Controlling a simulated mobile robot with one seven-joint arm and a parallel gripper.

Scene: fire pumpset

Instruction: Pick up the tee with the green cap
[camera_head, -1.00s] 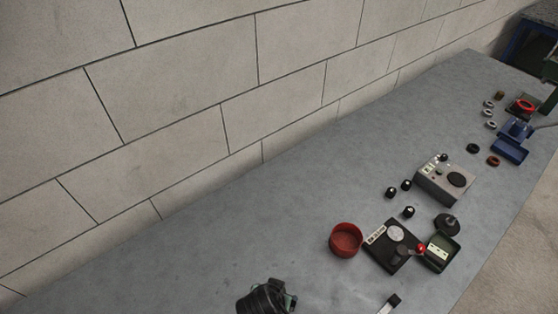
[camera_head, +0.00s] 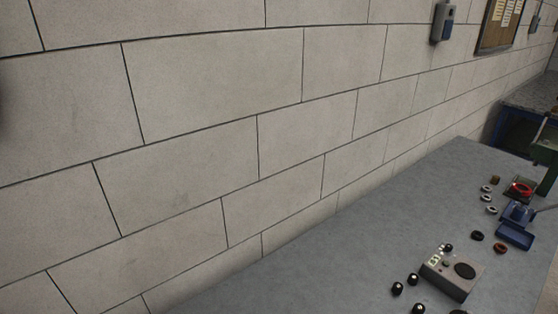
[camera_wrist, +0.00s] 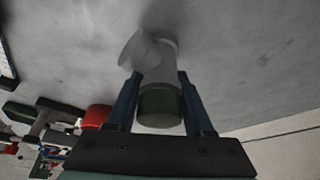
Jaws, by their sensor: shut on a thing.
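The tee with the green cap (camera_wrist: 162,52) is in the wrist view, a pale grey pipe piece with a side branch pointing left. Its dark green band (camera_wrist: 160,103) faces my gripper's palm, with a pale end below it. My gripper (camera_wrist: 160,78) has its two blue fingers on either side of the tee and is shut on it. The grey table top lies behind the tee; I cannot tell whether they touch. Neither the tee nor my gripper shows in the head view.
The grey table (camera_head: 330,270) runs along a block wall (camera_head: 200,80). A grey control box (camera_head: 453,272), black knobs (camera_head: 398,289), several rings (camera_head: 477,235) and a blue vise-like device (camera_head: 517,218) stand at the right.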

